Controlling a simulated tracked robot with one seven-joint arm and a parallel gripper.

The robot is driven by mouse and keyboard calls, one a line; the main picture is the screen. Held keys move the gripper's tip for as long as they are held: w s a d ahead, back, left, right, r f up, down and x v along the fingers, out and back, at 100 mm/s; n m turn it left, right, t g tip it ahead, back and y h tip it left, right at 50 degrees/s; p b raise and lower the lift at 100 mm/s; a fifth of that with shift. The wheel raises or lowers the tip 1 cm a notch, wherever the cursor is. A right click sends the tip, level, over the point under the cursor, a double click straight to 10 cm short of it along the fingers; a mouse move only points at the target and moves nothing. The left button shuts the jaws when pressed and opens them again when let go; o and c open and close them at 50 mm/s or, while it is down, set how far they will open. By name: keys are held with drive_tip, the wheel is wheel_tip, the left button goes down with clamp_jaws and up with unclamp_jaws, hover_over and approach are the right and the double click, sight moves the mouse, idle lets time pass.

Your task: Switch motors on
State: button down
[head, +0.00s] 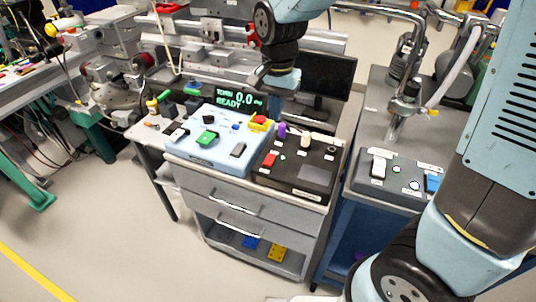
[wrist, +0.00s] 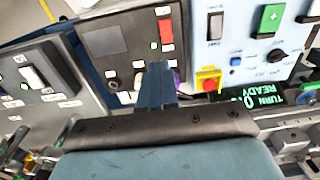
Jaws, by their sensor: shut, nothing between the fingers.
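A light blue control panel (head: 215,155) stands on a grey drawer cabinet. It carries a green switch (head: 207,138), a dark rocker (head: 238,150), a blue button and a red-and-yellow stop button (head: 259,120). A black panel (head: 290,180) beside it on the right has a red switch (head: 269,160) and a purple knob (head: 281,130). The labels are too small to tell which switch is for motors. My gripper (head: 256,80) is shut and empty, above and behind the panels. In the wrist view, my gripper (wrist: 157,72) overlaps the black panel's knobs, partly hiding the purple one.
A display (head: 236,98) behind the blue panel reads 0.0 and READY. A dark monitor (head: 325,75) stands behind the black panel. A grey box (head: 390,192) with a white rocker (head: 378,167) and a blue switch (head: 432,183) sits on the right-hand cabinet. Floor at left front is clear.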

sight(269, 162)
drive_tip(key=shift+s+a+f, duration=0.1)
drive_tip(key=shift+a+f, duration=0.55)
drive_tip(key=shift+a, duration=0.2)
wheel_tip(269, 162, down, 14)
drive_tip(key=shift+s+f, duration=0.1)
idle(0.5)
